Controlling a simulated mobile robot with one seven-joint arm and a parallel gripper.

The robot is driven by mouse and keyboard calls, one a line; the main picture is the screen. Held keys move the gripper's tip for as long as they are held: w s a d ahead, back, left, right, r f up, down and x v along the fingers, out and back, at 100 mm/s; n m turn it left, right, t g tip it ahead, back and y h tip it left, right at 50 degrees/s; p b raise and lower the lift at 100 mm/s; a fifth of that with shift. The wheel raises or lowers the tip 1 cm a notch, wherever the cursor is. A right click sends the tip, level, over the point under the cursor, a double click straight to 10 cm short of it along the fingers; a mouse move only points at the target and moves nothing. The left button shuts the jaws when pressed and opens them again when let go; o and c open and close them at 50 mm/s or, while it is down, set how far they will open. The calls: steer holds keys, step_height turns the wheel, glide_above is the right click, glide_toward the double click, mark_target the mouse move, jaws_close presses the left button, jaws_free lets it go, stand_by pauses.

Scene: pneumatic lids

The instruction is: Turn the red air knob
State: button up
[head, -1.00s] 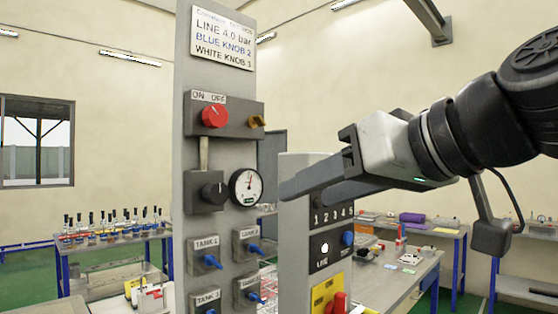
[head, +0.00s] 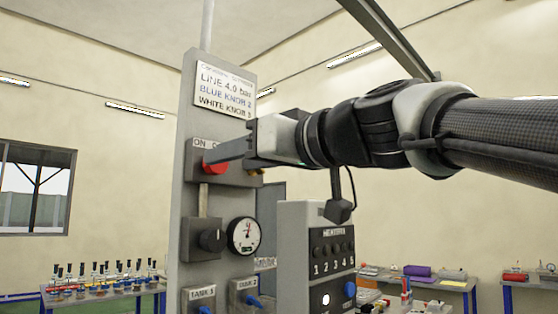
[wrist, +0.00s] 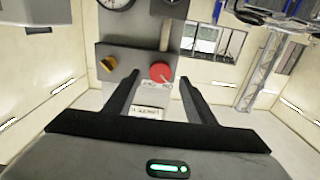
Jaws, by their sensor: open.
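The red air knob (head: 215,168) sits on a grey box (head: 236,178) marked ON and OFF, high on the grey panel. My gripper (head: 211,160) is at the knob in the head view, and a finger covers its upper part. In the wrist view, which looks upside down, the red knob (wrist: 160,72) shows between the two spread fingertips of my gripper (wrist: 160,77). I cannot tell whether the fingers touch it. A small orange-yellow knob (wrist: 107,64) is on the same box, outside the fingers.
Below the box are a black knob (head: 210,240) and a round gauge (head: 244,235). A sign (head: 224,90) reading LINE 4.0 bar hangs above. A heaters panel (head: 316,230) stands to the right. Blue TANK valves (head: 204,309) sit lower down.

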mark_target(214, 170)
steer(key=x, duration=0.3)
steer(key=shift+w+a, duration=0.2)
steer(key=shift+a, duration=0.1)
steer(key=c, duration=1)
steer(key=shift+c, duration=0.2)
